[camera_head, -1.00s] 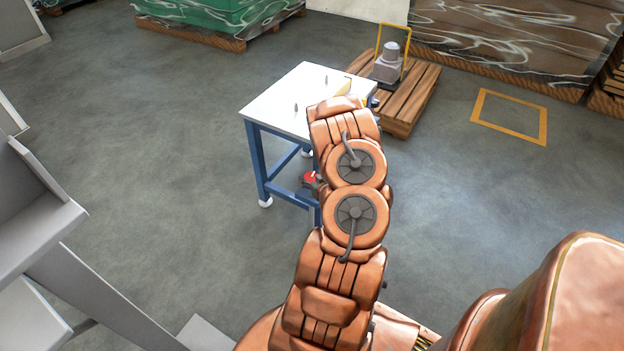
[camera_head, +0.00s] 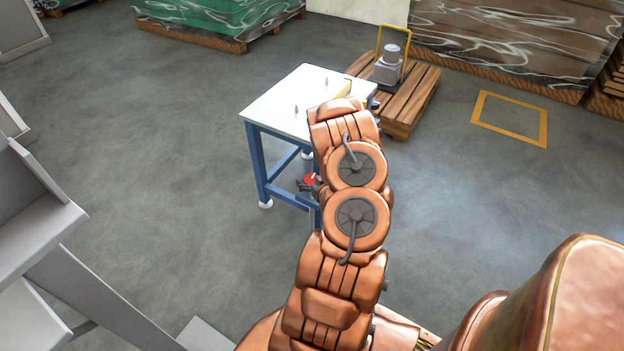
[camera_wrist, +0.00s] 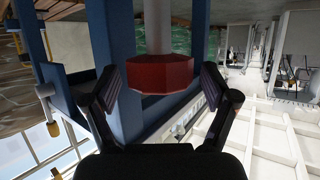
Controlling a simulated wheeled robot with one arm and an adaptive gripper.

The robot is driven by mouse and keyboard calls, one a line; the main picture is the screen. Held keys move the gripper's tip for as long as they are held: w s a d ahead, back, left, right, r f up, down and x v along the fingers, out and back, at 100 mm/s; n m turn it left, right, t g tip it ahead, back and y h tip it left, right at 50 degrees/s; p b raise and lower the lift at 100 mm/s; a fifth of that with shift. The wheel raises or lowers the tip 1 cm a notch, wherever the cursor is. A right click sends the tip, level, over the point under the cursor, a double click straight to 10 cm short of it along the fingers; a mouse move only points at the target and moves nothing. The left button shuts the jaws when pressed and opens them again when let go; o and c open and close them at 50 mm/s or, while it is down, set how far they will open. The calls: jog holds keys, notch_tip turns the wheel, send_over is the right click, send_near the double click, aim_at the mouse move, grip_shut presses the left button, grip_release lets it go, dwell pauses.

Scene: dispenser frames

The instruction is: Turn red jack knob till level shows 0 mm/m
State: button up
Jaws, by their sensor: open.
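The red jack knob (camera_head: 312,179) sits low under the white-topped table with blue legs (camera_head: 262,108). In the wrist view the red knob (camera_wrist: 163,74) is a faceted block below a grey vertical shaft (camera_wrist: 160,25). My gripper (camera_wrist: 162,90) is open, with one dark finger on each side of the knob and a visible gap to each. In the head view dark parts of my gripper (camera_head: 309,187) show just below the knob, and my copper arm hides the rest. No level reading can be made out in either view.
Blue table legs (camera_wrist: 112,40) stand close to the left of the knob in the wrist view. A wooden pallet (camera_head: 408,100) with a grey device (camera_head: 388,68) stands behind the table. The floor left of the table is clear.

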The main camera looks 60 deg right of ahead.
jog(key=shift+s, duration=0.1)
jog(key=v, duration=0.7)
jog(key=shift+a+r, duration=0.15)
dwell(0.6)
